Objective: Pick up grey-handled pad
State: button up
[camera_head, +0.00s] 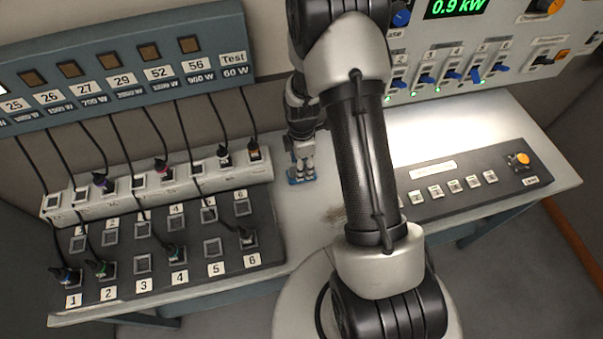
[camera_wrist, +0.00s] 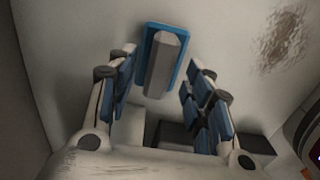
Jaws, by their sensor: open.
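The grey-handled pad shows in the wrist view as a blue plate with a long grey handle (camera_wrist: 162,62), lying on the pale table top. My gripper (camera_wrist: 160,95) is open, with one blue-padded finger to the left and one to the right of the pad's near end. The fingers do not touch the handle. In the head view my gripper (camera_head: 303,160) points down at the table between the two panels. A bit of blue at its tips (camera_head: 301,180) could be pad or finger; I cannot tell which.
A patch panel (camera_head: 215,272) with numbered sockets and plugged cables stands left of my gripper. A low control panel (camera_head: 470,190) with an orange knob (camera_head: 519,160) lies to the right. A panel of blue faders (camera_head: 450,75) rises behind. The table (camera_head: 460,120) is bare behind the low panel.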

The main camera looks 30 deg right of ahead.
notch_tip(320, 180, down, 2)
jog(key=shift+f, duration=0.25)
jog(key=shift+c, duration=0.3)
grip_shut()
